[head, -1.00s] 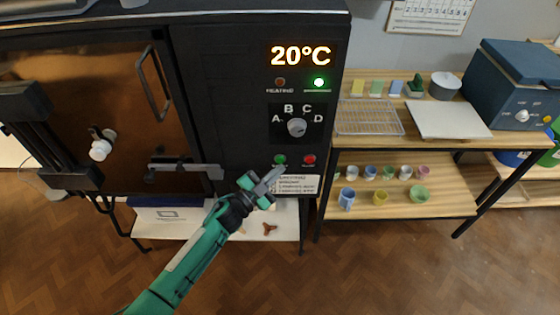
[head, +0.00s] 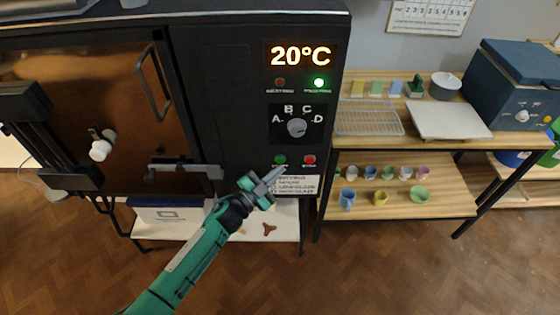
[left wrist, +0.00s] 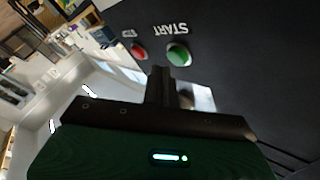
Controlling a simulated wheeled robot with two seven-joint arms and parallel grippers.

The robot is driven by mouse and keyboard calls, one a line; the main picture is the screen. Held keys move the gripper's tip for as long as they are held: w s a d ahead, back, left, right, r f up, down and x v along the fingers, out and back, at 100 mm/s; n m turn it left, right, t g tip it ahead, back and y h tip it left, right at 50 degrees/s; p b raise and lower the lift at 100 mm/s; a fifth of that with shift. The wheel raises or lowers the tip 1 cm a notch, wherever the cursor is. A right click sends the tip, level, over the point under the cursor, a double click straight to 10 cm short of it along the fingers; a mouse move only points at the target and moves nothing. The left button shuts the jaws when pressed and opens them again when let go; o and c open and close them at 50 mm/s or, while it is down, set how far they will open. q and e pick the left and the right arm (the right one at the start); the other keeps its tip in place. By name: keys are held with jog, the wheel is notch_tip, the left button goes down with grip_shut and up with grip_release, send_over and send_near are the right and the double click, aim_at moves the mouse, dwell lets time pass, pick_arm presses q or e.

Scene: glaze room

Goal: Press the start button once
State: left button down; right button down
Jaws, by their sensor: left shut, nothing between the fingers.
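The green start button (head: 280,160) is on the black kiln's control panel, left of the red stop button (head: 309,160). In the left wrist view the green button (left wrist: 179,54) has the word START beside it, and the red button (left wrist: 139,51) is to its left. My left gripper (head: 279,173) is shut and empty, its tips just below the green button in the head view. In the left wrist view the fingers (left wrist: 162,78) end short of the button's image; I cannot tell whether they touch the panel. My right gripper is not in view.
The kiln's panel (head: 232,90) shows 20°C, a lit green lamp (head: 319,83), a dark heating lamp (head: 280,83) and a dial (head: 297,127) marked A to D. A wooden shelf (head: 440,150) with cups and tiles stands at right.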

pick_arm(q)
jog(key=shift+w, duration=0.15)
dwell(0.7)
jog(key=shift+w, duration=0.3)
jog(key=shift+w, duration=0.4)
dwell(0.6)
jog(key=shift+s, duration=0.9)
jog(key=s+p, duration=0.2)
jog(key=s, duration=0.3)
dwell(0.4)
